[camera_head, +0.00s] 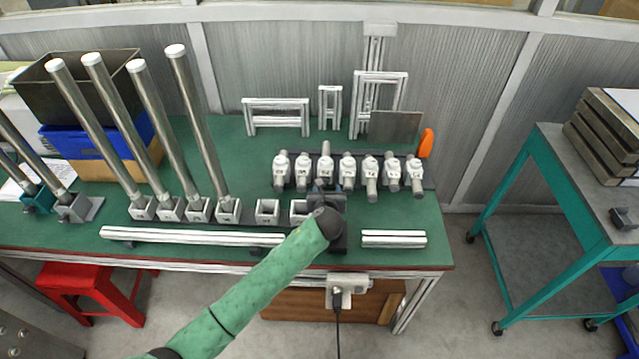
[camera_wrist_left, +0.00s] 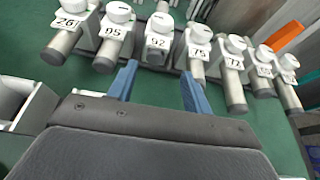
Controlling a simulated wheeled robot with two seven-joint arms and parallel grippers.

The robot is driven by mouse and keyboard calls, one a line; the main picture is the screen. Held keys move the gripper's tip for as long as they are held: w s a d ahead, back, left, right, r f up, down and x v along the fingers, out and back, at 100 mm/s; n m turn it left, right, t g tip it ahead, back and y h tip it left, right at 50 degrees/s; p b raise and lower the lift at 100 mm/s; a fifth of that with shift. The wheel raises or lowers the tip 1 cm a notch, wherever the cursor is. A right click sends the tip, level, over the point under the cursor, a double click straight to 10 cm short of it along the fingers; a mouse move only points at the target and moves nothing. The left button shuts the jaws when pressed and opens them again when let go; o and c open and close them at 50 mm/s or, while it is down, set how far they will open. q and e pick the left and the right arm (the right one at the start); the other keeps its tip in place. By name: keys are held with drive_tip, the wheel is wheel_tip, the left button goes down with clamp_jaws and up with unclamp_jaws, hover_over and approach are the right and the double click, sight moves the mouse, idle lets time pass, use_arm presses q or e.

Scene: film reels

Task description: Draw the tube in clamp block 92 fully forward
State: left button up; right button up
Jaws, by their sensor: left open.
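Clamp block 92 (camera_wrist_left: 158,42) is a white-capped block, third from the left in the row in the left wrist view; its number is a little blurred. In the head view it is clamp block 92 (camera_head: 325,167). Its metal tube (camera_head: 325,148) sticks out at the back, while little tube shows at its front. My left gripper (camera_wrist_left: 158,85) is open, with its two blue fingers apart just in front of this block and nothing between them. In the head view, my left wrist hides most of the left gripper (camera_head: 325,192). My right gripper is not in view.
Neighbouring blocks 95 (camera_wrist_left: 113,30) and 75 (camera_wrist_left: 199,45) stand close on either side, their tubes jutting forward. Empty square holders (camera_head: 267,211) and tall tubes (camera_head: 197,125) in holders stand to the left. An aluminium profile (camera_head: 394,239) lies at the front right.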

sight(326, 181)
use_arm(q)
drive_tip(key=x, duration=0.2)
drive_tip(key=p+x, duration=0.1)
drive_tip(key=x, duration=0.4)
drive_tip(key=shift+w+a+f, duration=0.25)
drive_tip(key=shift+a+f, duration=0.05)
drive_tip(key=shift+f, duration=0.25)
drive_tip(key=shift+w+f+p, duration=0.35)
drive_tip(key=shift+w, duration=0.15)
clamp_jaws()
drive_tip(key=shift+d, duration=0.1)
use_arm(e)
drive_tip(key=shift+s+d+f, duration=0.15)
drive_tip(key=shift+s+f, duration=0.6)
